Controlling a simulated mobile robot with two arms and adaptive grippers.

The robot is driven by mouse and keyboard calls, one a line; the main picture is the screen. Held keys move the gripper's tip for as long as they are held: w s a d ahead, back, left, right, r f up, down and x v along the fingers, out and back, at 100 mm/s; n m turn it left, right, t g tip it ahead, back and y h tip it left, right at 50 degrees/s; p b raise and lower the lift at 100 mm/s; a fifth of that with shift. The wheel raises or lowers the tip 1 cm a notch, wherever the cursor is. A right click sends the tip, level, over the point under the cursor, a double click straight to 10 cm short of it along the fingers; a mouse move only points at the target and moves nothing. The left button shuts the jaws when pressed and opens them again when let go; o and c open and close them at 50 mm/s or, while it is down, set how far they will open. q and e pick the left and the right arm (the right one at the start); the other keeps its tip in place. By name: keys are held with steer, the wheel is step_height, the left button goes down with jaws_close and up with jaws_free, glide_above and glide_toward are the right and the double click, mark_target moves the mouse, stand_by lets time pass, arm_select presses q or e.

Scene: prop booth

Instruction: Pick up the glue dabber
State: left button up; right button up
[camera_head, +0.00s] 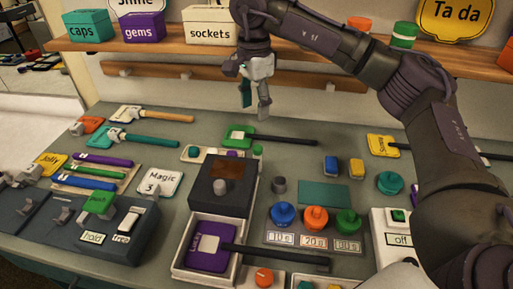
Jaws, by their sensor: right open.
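No label reading "glue" is legible, so I cannot tell which item is the glue dabber. Several long-handled tools lie on the grey table: a green-headed one with a black handle (285,140), a teal one (150,139), one with a wooden handle (165,116), and a purple-headed one with a black handle (275,257) in a white tray. My right gripper (256,100) hangs fingers-down above the back of the table, in front of the shelf. It is open, with nothing visible between its fingers, and above and behind the green-headed tool. My left gripper is out of view.
A wooden shelf (175,45) with labelled boxes runs along the back. A dark box (223,185) stands mid-table. Blue, orange (316,217) and green knobs stand to its right. A dark unit with switches (105,225) fills the left front. My right arm covers part of the right side.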

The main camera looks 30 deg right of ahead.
glide_above(257, 147)
steer(key=f, duration=0.7)
steer(key=shift+w+a+p, duration=0.1)
steer(key=shift+w+p, duration=0.1)
steer(key=shift+p, duration=0.15)
steer(key=shift+f, duration=0.6)
steer(key=f, duration=0.1)
steer(key=f+p, duration=0.1)
steer(key=f, duration=0.2)
steer(key=shift+s+d+f, duration=0.15)
steer(key=shift+s+d, duration=0.05)
steer(key=shift+s, duration=0.1)
steer(key=shift+f, duration=0.2)
steer(key=shift+c, duration=0.8)
jaws_close()
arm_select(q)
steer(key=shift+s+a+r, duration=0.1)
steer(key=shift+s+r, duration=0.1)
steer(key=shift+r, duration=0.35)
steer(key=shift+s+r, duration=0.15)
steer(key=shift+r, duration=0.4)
